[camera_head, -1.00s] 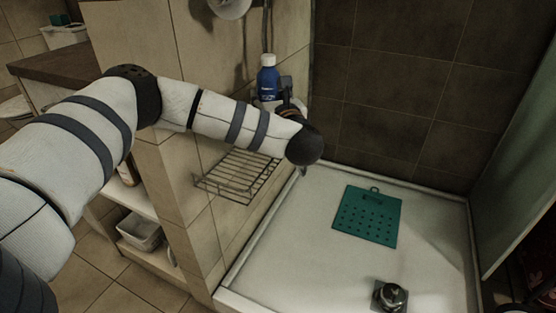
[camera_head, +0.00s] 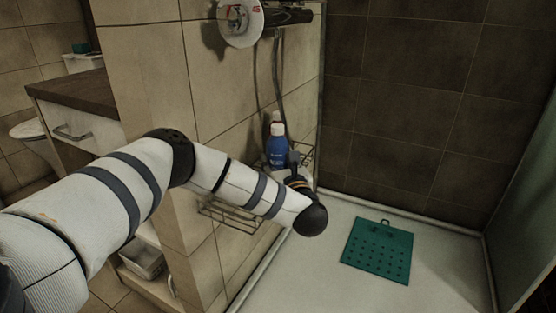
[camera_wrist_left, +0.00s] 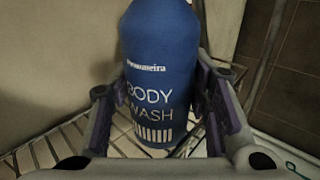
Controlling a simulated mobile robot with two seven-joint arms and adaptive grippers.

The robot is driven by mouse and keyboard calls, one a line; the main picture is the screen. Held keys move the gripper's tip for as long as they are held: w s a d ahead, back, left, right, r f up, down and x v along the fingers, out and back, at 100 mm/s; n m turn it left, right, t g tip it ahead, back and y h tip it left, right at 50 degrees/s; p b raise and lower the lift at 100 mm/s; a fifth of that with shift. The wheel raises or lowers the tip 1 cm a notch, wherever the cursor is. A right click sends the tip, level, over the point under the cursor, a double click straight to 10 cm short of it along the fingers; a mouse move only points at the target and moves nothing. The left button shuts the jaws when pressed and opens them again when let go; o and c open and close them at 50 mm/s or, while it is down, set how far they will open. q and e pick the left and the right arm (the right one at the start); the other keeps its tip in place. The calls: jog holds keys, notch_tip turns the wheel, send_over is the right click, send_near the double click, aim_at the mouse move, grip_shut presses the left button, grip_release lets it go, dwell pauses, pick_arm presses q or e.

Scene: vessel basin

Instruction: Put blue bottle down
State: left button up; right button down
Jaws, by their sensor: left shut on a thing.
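The blue bottle (camera_head: 277,155) is upright by the tiled wall, in front of a wire rack, with its lower part hidden by my arm. In the left wrist view, the blue bottle (camera_wrist_left: 160,65) shows white "BODY WASH" lettering and stands between the fingers. My left gripper (camera_wrist_left: 163,105) is shut on it, one finger at each side. The gripper (camera_head: 292,168) is mostly hidden behind my forearm in the head view. The rack's wires (camera_wrist_left: 40,155) lie below the bottle; I cannot tell whether its base touches them. My right gripper is not in view.
A wire rack (camera_head: 230,218) is on the wall beneath my forearm. A shower fitting (camera_head: 240,20) and hose (camera_head: 279,80) are above. A teal mat (camera_head: 378,252) lies on the white shower floor (camera_head: 330,225).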

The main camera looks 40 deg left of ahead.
pick_arm(q)
jog(key=shift+f, duration=0.5)
jog(key=o, duration=1.3)
jog(key=shift+r, duration=0.15)
